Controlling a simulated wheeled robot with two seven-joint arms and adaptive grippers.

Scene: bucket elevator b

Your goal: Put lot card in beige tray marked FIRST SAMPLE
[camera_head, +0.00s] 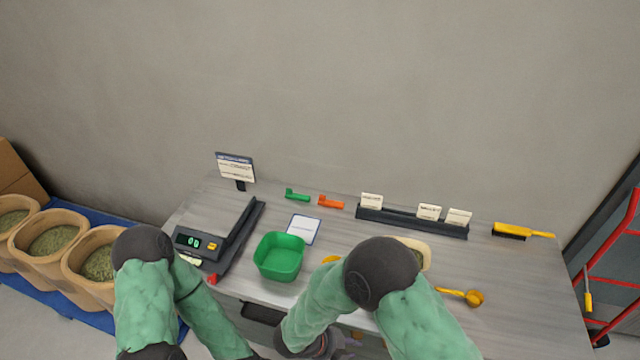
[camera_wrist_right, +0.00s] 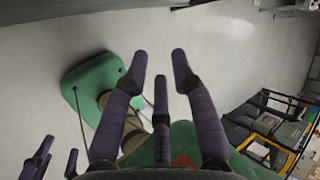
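Small white cards stand in a dark rack (camera_head: 410,222) at the back of the table: a left card (camera_head: 372,200), a middle card (camera_head: 428,211) and a right card (camera_head: 459,217). Their print is too small to read. A beige tray (camera_head: 427,255) shows only at its right rim behind my right arm; no marking on it is readable. My right gripper (camera_wrist_right: 160,62) is open and empty, below the table's front edge. My left gripper (camera_wrist_right: 58,152) shows partly in the wrist view, its fingers apart; it is hardly visible in the head view.
A green tray (camera_head: 280,257) stands left of my right arm, near a blue-edged sheet (camera_head: 303,229). A scale (camera_head: 205,240) and a sign (camera_head: 236,166) are at left. Green (camera_head: 297,195) and orange (camera_head: 330,202) items, a yellow brush (camera_head: 520,231) and a yellow scoop (camera_head: 470,297) lie around.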

